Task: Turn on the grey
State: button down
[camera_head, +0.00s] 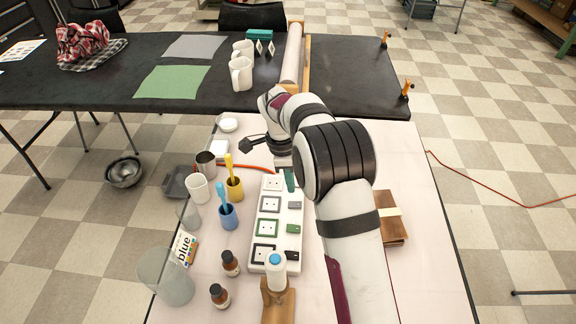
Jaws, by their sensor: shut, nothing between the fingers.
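A white power strip (281,214) lies lengthwise on the pale table, with a column of sockets and a switch beside each one. The grey switch (295,205) sits to the right of the grey-framed socket (270,204). Below it are a green switch (293,228) and a black switch (291,256). My gripper (290,187) is shut and empty, pointing down over the far end of the strip, just beyond the grey switch. It hides the strip's far right part. I cannot tell whether it touches the strip or which way the grey switch is tilted.
Left of the strip stand a blue cup (228,217) and a yellow cup (235,189) with brushes, and brown bottles (231,264).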

notch_tip(320, 180, up, 8)
send_over(301, 204)
jog(key=a, duration=0.4)
jog(key=d+f, duration=0.1)
jog(key=f, duration=0.3)
jog(key=d+f, duration=0.1)
jog(key=f, duration=0.4)
jog(key=d+f, duration=0.1)
jog(key=f, duration=0.4)
jog(key=shift+d, duration=0.2)
jog(key=shift+d+f, duration=0.1)
jog(key=shift+f, duration=0.1)
